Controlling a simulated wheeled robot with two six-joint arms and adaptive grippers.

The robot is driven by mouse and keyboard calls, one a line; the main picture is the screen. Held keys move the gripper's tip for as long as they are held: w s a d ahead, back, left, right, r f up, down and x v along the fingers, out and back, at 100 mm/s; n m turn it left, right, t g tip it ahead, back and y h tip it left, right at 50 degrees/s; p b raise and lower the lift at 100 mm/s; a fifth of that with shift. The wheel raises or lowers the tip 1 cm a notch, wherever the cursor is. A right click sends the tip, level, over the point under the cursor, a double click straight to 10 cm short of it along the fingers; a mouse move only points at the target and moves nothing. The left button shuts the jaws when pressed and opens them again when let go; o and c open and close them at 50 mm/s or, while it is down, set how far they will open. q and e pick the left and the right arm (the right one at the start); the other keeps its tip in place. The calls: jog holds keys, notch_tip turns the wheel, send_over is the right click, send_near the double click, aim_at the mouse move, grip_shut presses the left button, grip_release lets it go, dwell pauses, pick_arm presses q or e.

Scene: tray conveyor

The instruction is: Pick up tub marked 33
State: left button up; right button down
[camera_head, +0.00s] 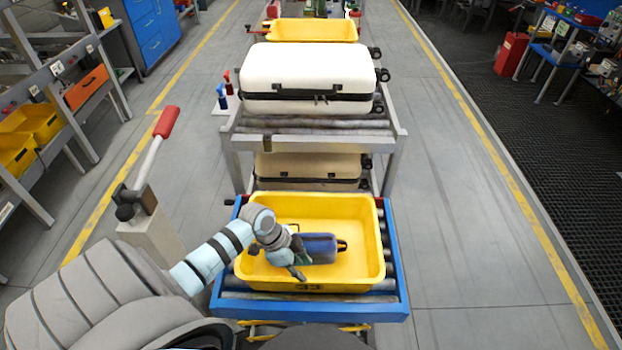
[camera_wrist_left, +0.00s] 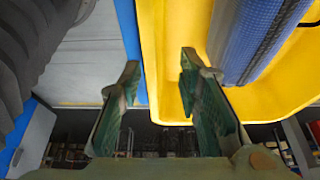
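A yellow tub (camera_head: 365,262) sits on the blue-framed roller conveyor. Its front wall carries a small dark marking, too small to read with certainty. A dark blue cylinder with a black loop lies inside it (camera_head: 320,247). In the head view my left gripper (camera_head: 298,264) is over the tub's left part, close to the cylinder. In the left wrist view its fingers (camera_wrist_left: 160,65) are apart with nothing held between them. The tub's yellow wall (camera_wrist_left: 150,50) shows beyond the gap, and a blue mesh-textured surface (camera_wrist_left: 258,40) lies to the right. My right gripper is not in view.
The blue conveyor frame (camera_head: 310,309) surrounds the tub. Behind it a rack holds a white suitcase (camera_head: 308,75), with another case (camera_head: 307,168) below. Another yellow tub (camera_head: 312,29) stands farther back. A red-handled lever (camera_head: 166,122) rises at left. Floor at right is clear.

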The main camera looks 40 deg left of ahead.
aim_at(314, 288)
pick_arm(q)
jog(key=b+x, duration=0.3)
jog(key=x, duration=0.7)
jog(key=shift+s, duration=0.1)
jog(key=shift+r, duration=0.1)
jog(key=shift+c, duration=0.2)
grip_shut()
jog(key=shift+r, duration=0.1)
